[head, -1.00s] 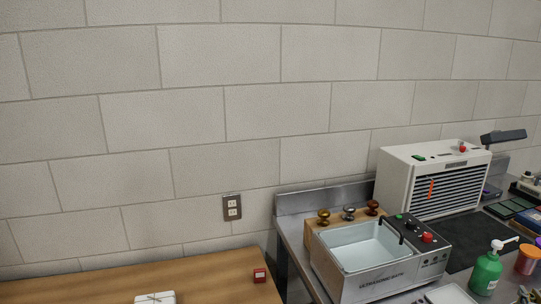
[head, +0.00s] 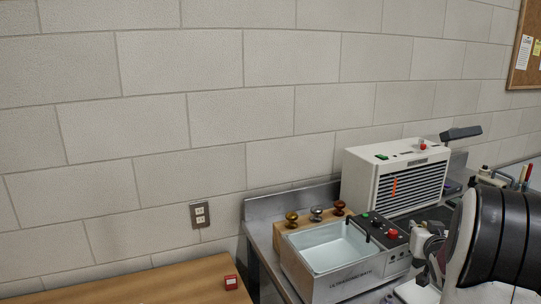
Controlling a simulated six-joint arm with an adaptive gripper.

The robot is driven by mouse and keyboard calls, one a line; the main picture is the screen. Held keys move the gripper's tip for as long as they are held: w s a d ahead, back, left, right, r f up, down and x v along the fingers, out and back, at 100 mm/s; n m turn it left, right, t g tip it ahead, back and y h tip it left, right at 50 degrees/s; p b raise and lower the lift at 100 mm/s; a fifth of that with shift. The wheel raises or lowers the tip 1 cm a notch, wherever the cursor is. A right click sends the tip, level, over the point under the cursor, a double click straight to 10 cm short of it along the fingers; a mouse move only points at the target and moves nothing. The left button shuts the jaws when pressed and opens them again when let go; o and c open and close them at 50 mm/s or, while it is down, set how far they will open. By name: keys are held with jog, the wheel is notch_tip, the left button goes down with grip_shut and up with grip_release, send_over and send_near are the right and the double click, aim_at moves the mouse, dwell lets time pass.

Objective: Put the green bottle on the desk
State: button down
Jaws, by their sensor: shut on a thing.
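The wooden desk (head: 175,280) fills the lower left, its top mostly cut off by the picture edge. My arm comes in large at the lower right, with my gripper (head: 432,262) partly showing at its left side, over the steel counter (head: 262,232). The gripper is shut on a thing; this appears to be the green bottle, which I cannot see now. My arm covers the part of the counter where the bottle stood.
A small red box (head: 231,282) sits near the desk's right edge. An ultrasonic bath (head: 345,275) and a white slatted unit (head: 394,180) stand on the counter. Small knobs on a wooden block (head: 316,214) are behind the bath. A wall outlet (head: 200,215) is above the desk.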

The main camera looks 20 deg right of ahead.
jog(key=w+a+r+n+y, duration=0.1)
jog(key=w+a, duration=0.3)
jog(key=a, duration=0.3)
jog(key=w+a+r+n+t+y, duration=0.1)
jog(key=w+a, duration=0.3)
jog(key=a, duration=0.4)
jog(key=w+a+r+y, duration=0.1)
jog(key=w+a, duration=0.4)
jog(key=a, duration=0.3)
jog(key=shift+a+r+n+t, duration=0.1)
jog(key=shift+a+n+t, duration=0.15)
jog(key=shift+n+t, duration=0.15)
jog(key=a+f+n+y, duration=0.2)
jog(key=a+f, duration=0.3)
jog(key=a, duration=0.8)
jog(key=a+f+n+t+y, duration=0.1)
jog(key=a+f, duration=0.4)
jog(key=a, duration=0.9)
jog(key=n+y, duration=0.1)
jog(key=y, duration=0.1)
jog(key=shift+f+n+y, duration=0.25)
jog(key=shift+n+y, duration=0.05)
jog(key=shift+y, duration=0.1)
jog(key=shift+w, duration=0.1)
